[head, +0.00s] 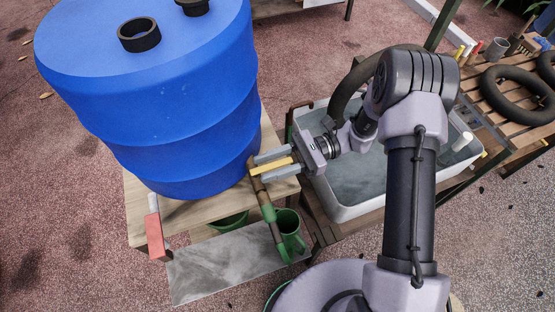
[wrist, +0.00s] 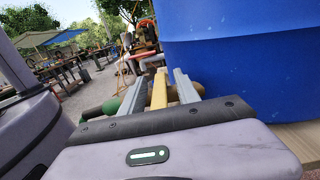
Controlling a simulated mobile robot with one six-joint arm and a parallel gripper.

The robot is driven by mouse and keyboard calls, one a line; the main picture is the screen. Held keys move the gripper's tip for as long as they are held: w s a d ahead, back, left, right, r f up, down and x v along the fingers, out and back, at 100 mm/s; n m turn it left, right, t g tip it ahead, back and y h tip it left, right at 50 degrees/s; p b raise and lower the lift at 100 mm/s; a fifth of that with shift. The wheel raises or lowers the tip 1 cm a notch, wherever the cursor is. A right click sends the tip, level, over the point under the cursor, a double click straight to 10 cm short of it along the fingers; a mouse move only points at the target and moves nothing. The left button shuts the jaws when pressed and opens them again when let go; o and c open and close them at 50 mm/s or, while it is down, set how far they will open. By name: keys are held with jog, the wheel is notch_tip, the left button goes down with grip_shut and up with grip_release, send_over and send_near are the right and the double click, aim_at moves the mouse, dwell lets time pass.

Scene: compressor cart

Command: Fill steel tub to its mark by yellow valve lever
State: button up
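The yellow valve lever (head: 271,167) is at the side of the blue barrel, by a brown tap body (head: 254,170). My gripper (head: 258,166) is open, its two grey fingers on either side of the lever; the wrist view shows gaps between the fingers and the yellow lever (wrist: 159,90). A brown and green spout (head: 268,212) slants down from the tap beside a green jug (head: 291,232). A pale grey tub (head: 345,213) stands to the right, its inside grey and partly hidden by my arm. I cannot tell if it is the steel tub, and no fill mark shows.
The blue barrel (head: 165,110) stands on a wooden stand (head: 135,205). A red lever (head: 155,236) sticks out at its left front. A grey slab (head: 215,270) lies below with a green bowl (head: 229,222) by it. A slatted bench (head: 500,125) with black rings is at right.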

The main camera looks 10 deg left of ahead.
jog(key=p+v, duration=0.3)
jog(key=v, duration=1.4)
jog(key=shift+w+d, duration=0.15)
jog(key=s+r+n+t+h, duration=0.2)
jog(key=s+r+n+h, duration=0.15)
jog(key=r, duration=0.45)
jog(key=s+r+n+t+h, duration=0.1)
jog(key=s+r+n+h, duration=0.1)
jog(key=s+r+h, duration=0.4)
jog(key=s+d+r+n+t+h, duration=0.1)
jog(key=s+d+r+t+h, duration=0.2)
jog(key=s+r+t, duration=0.4)
jog(key=s+d+t, duration=0.1)
jog(key=t, duration=0.4)
jog(key=shift+s+d+r+n+h+b, duration=0.2)
jog(key=shift+d+r+n+h+b, duration=0.05)
jog(key=shift+n+h+b, duration=0.1)
